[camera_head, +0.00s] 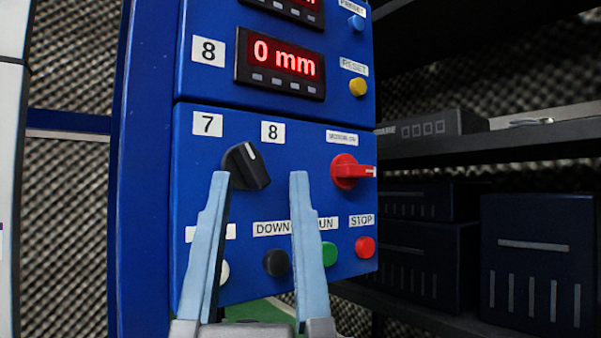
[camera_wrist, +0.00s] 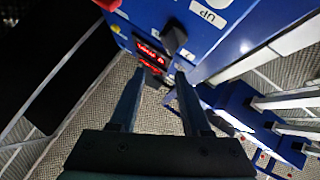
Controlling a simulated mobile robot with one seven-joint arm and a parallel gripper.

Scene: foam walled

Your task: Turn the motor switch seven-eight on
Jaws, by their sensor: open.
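The black rotary switch (camera_head: 245,166) sits on the blue control panel (camera_head: 300,195) below the labels 7 and 8.
Below are a black button (camera_head: 276,263), a green button (camera_head: 329,254) and a red STOP button (camera_head: 365,247). Above, a display (camera_head: 281,65) reads 0 mm beside a yellow RESET button (camera_head: 358,87). Dark shelves with boxes (camera_head: 537,260) stand at the right.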

